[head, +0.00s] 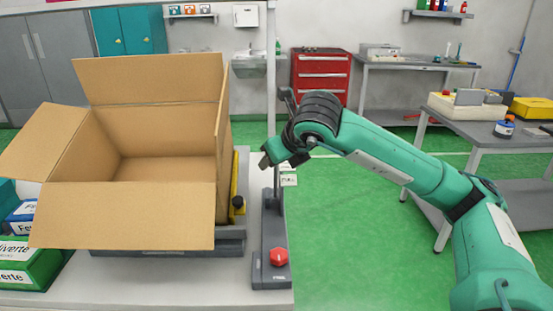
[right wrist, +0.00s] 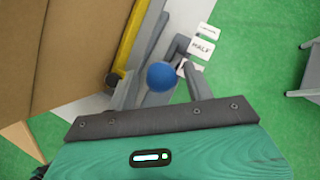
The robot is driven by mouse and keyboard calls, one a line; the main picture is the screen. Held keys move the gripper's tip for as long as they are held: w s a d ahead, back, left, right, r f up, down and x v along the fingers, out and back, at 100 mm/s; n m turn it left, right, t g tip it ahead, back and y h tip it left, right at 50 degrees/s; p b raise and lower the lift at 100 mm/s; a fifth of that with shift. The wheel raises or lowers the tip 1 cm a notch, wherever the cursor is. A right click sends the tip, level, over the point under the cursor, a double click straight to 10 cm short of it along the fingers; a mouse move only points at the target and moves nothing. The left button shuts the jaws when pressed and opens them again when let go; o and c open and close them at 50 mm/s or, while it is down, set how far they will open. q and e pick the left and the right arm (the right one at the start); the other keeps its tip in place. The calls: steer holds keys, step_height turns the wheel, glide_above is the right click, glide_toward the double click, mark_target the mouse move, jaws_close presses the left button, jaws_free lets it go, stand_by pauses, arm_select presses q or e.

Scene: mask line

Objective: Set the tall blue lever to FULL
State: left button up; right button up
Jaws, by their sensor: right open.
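The lever's blue round knob (right wrist: 161,77) shows in the right wrist view between the two fingers of my right gripper (right wrist: 160,82). The fingers are open, one on each side of the knob; I cannot tell whether either touches it. In the head view my right gripper (head: 267,158) is beside the grey lever post, and the knob is hidden there. The grey lever base (head: 271,225) stands on the table's right edge. A white label reading HALF (right wrist: 201,47) is beyond the knob, with other labels near it, one partly covered. My left gripper is not in view.
A large open cardboard box (head: 130,215) stands left of the lever. A yellow part with a black knob (head: 238,203) is between them. A red button (head: 278,257) is on the front of the lever base. Green floor (head: 350,240) is open to the right.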

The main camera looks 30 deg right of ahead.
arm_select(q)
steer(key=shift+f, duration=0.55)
arm_select(e)
steer(key=v, duration=1.3)
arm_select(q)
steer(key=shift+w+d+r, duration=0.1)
